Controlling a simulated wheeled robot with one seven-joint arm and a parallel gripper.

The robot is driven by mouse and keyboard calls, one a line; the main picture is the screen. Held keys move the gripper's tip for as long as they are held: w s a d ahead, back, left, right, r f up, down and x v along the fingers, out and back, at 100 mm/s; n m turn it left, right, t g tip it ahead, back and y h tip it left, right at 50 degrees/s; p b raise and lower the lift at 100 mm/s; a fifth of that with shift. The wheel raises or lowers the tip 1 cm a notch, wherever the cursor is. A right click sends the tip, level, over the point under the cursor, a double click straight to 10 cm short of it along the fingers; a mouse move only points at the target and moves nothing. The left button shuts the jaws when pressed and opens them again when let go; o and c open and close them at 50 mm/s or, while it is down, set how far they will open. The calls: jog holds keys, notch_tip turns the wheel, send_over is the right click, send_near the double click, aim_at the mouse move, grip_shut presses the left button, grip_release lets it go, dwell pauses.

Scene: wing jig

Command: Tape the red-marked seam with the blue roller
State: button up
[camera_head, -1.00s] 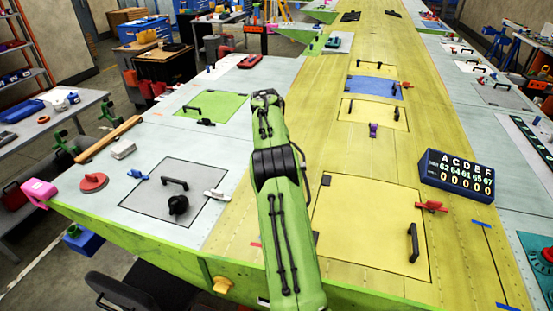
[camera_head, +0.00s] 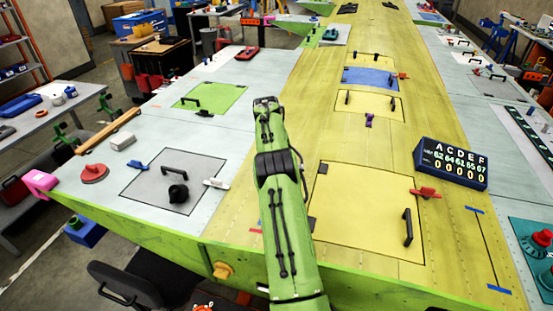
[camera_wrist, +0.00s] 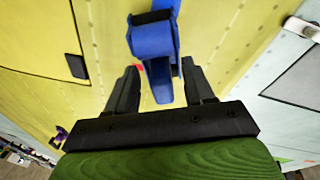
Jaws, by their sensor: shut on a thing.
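The blue roller (camera_wrist: 152,38) is held in my gripper (camera_wrist: 160,76), whose two dark fingers stand on either side of its lower part in the wrist view. Yellow wing skin lies behind it. A small red mark (camera_wrist: 140,68) shows just beside the roller, partly covered by it. My gripper is hidden behind the arm in the head view.
Two blue marks (camera_head: 499,288) end a dark seam on the right. A yellow hatch (camera_head: 360,225) with a black handle lies right of my arm. A grey hatch (camera_head: 150,190) lies left. A display box (camera_head: 452,163) stands at right. A chair (camera_head: 125,285) is below the front edge.

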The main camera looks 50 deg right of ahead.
jog(key=shift+s+d+f+b, duration=0.1)
jog(key=shift+f+b, duration=0.75)
jog(key=shift+f, duration=0.1)
dwell(0.4)
jog(key=shift+r, duration=0.1)
jog(key=shift+r+p, duration=0.15)
jog(key=shift+p, duration=0.45)
jog(key=b, duration=0.2)
jog(key=shift+s+a+f+b, duration=0.15)
jog(key=shift+a+f+b, duration=0.15)
jog(key=shift+a+f, duration=0.1)
jog(key=s+a+b, duration=0.1)
jog(key=a+b, duration=0.1)
jog(key=b, duration=0.2)
jog(key=shift+s+a, duration=0.1)
jog(key=shift+s+a+r+b, duration=0.2)
jog(key=shift+a+b, duration=0.15)
jog(key=shift+b, duration=0.15)
jog(key=shift+r, duration=0.1)
